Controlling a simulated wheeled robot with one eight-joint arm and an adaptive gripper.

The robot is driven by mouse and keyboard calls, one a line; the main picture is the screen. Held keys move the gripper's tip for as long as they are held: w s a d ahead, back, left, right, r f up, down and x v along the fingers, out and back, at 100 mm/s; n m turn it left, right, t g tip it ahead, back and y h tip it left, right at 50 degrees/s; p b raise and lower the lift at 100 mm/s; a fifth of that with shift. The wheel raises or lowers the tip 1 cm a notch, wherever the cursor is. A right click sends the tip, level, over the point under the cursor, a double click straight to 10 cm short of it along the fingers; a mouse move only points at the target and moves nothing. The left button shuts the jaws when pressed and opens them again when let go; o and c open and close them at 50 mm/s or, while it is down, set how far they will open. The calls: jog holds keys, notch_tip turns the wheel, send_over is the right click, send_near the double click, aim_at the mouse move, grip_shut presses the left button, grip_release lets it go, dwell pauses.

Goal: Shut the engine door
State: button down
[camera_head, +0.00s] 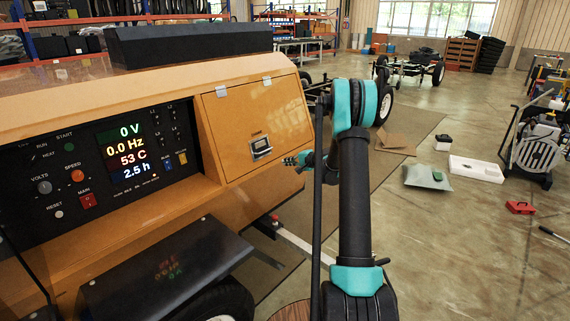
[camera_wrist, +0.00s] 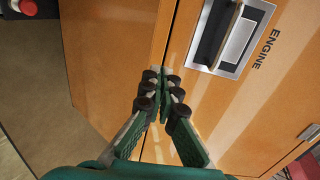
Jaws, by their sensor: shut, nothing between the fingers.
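The engine door (camera_head: 258,125) is an orange panel on the side of the light tower, right of the control panel, with two hinges along its top edge. It hangs down and looks nearly flush; I cannot tell whether it is fully closed. Its latch (camera_head: 261,147) shows in the head view, and in the wrist view the latch (camera_wrist: 230,38) sits beside the ENGINE label. My gripper (camera_head: 287,161) is shut and empty near the door's lower edge. In the wrist view my gripper (camera_wrist: 161,92) lies over the seam at that edge; contact is unclear.
The control panel (camera_head: 120,165) has lit digits. A black fender (camera_head: 165,270) juts out below it. A red knob (camera_head: 275,218) is under the body.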

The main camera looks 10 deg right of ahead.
jog(key=f+v, duration=0.1)
jog(key=v, duration=0.7)
jog(key=s+a+r+n+g+h, duration=0.1)
jog(key=s+a+n+g+h, duration=0.3)
jog(key=s, duration=0.7)
jog(key=s+a+r+n+y, duration=0.15)
jog(key=s+a, duration=0.35)
jog(key=s, duration=0.7)
jog(key=s+d+f+n+g+h, duration=0.1)
jog(key=s+f+n+h, duration=0.1)
jog(key=s, duration=1)
jog(key=s+d+f+n+g+h, duration=0.1)
jog(key=s+f+n+h, duration=0.1)
jog(key=s, duration=1)
jog(key=shift+d+f+n+h, duration=0.35)
jog(key=shift+n+h, duration=0.1)
jog(key=shift+h, duration=0.4)
jog(key=shift+a, duration=0.1)
